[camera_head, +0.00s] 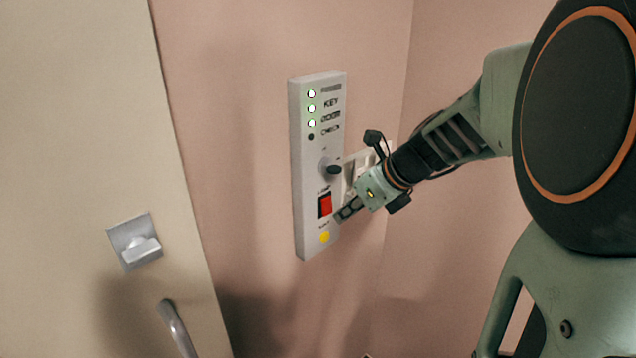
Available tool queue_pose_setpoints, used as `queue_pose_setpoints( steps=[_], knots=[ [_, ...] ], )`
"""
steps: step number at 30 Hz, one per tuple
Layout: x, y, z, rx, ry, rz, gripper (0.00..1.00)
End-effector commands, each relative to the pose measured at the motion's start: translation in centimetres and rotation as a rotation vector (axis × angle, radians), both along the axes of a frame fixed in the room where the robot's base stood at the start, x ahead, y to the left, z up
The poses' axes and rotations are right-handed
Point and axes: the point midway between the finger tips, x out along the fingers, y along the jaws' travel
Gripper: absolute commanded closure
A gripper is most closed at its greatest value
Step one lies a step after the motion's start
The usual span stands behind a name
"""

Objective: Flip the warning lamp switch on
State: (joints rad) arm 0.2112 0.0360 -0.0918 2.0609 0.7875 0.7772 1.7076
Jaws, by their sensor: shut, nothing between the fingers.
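A tall pale control panel (312,165) is fixed to the pink wall. It carries a red rocker switch (325,205) in its lower half, with a yellow button (324,237) below it and a dark knob (334,170) above it. Which of these is the warning lamp switch cannot be read from the labels. My gripper (340,217) is shut and empty, with its tips just right of the red switch and above the yellow button. I cannot tell whether the tips touch the panel.
Three indicator lights (311,109) glow at the panel's top, with a dark one (311,137) below them. A pale door (90,110) with a lock plate (135,242) and a curved handle (176,327) stands to the left. A wall corner lies right of the panel.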

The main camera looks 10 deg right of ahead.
Motion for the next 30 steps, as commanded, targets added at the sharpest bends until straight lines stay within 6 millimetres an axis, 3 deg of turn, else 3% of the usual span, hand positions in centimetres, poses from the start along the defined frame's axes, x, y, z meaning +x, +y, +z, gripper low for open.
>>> queue_pose_setpoints(
  steps=[7,30],
  knots=[
    [1.5,1.1,-0.2,0.000,0.001,0.001,1.00],
    [2.0,1.5,-0.3,0.001,0.001,0.000,1.00]
  ],
)
